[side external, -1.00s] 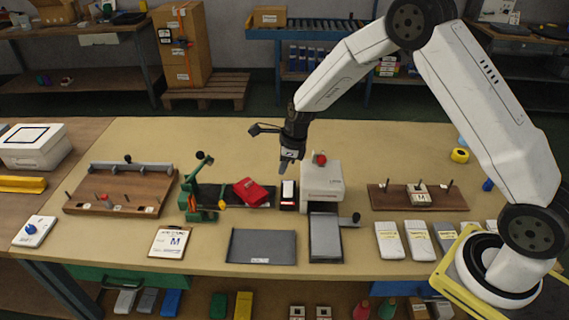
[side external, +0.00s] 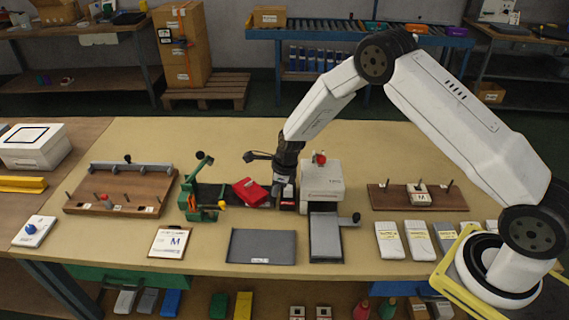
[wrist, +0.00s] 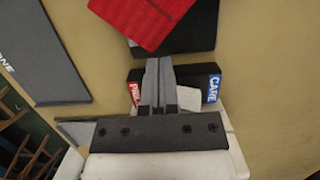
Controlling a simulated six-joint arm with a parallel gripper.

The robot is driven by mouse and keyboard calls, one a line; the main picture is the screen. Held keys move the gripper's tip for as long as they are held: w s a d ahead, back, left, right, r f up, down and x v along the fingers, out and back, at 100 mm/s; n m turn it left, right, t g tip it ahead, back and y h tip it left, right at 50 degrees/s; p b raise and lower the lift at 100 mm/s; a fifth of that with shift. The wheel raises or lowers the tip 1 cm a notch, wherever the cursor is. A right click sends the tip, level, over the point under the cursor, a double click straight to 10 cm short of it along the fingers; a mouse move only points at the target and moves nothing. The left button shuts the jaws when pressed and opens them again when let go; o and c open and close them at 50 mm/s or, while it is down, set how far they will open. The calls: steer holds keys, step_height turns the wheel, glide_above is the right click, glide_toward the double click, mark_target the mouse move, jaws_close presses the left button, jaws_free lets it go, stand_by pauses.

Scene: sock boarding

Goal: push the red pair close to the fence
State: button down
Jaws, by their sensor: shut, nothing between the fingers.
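The red pair (side external: 249,191) is a flat folded bundle lying at an angle on a dark plate (side external: 211,190). In the wrist view the red pair (wrist: 135,18) fills the top, with the dark plate (wrist: 205,35) showing to its right. A green fixture (side external: 197,203) with a yellow knob stands at the plate's left end; I cannot tell whether it includes the fence. My gripper (side external: 275,197) is shut, empty and pointing down, just right of the red pair. In the wrist view its closed fingertips (wrist: 159,60) are near the plate's edge; contact with the red pair cannot be told.
A labelled dark box (wrist: 198,85) lies behind the fingers. A white machine (side external: 322,182) stands close on the right, with a grey mat (side external: 262,246) in front. A wooden pegged board (side external: 120,190) is at left.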

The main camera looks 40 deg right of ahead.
steer(key=shift+w+a+f, duration=0.1)
steer(key=shift+a+f, duration=0.05)
steer(key=shift+f, duration=0.4)
steer(key=shift+w+a, duration=0.8)
steer(key=shift+r, duration=0.15)
steer(key=v, duration=0.9)
steer(key=shift+r, duration=0.35)
steer(key=shift+s+d, duration=0.1)
steer(key=shift+s, duration=0.05)
